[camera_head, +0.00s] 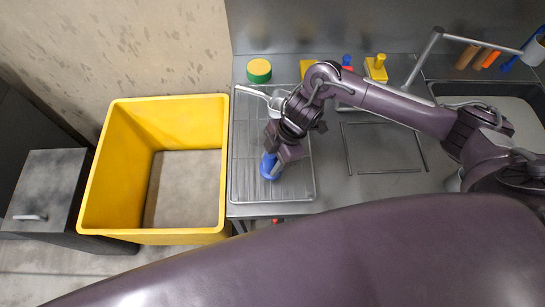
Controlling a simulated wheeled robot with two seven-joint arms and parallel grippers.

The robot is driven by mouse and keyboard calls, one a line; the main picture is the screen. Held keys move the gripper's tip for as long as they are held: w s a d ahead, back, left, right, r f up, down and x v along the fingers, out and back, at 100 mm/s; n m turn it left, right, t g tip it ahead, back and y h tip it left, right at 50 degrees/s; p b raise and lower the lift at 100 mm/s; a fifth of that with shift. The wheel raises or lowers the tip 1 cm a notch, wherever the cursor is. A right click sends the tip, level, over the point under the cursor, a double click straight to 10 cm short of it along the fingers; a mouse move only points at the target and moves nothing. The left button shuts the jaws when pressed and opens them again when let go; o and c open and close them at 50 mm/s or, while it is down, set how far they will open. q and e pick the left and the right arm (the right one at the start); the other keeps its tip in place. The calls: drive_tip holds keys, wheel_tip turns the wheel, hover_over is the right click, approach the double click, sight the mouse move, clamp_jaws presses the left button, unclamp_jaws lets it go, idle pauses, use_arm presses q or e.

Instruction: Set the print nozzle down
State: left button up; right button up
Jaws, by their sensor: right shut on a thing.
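A blue piece (268,168), which looks like the print nozzle, is at the fingertips of my right gripper (273,160). My right gripper is shut on it, low over a wire rack (245,180) on the metal counter. The gripper partly hides the blue piece, and I cannot tell whether it touches the rack. My left gripper is not in view.
A large yellow bin (100,195) stands left of the counter. A metal scoop (254,92) lies at the rack's back, near a green and yellow round item (259,70). A yellow block (376,68) and a sink (490,91) are farther right. The rack's front is clear.

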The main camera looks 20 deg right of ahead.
drive_tip(key=shift+f, duration=0.2)
drive_tip(key=o, duration=1.1)
drive_tip(key=shift+r, duration=0.1)
drive_tip(key=shift+r, duration=0.2)
drive_tip(key=shift+d+r, duration=0.15)
drive_tip(key=shift+r, duration=0.1)
drive_tip(key=v, duration=1.1)
drive_tip(key=shift+r, duration=0.2)
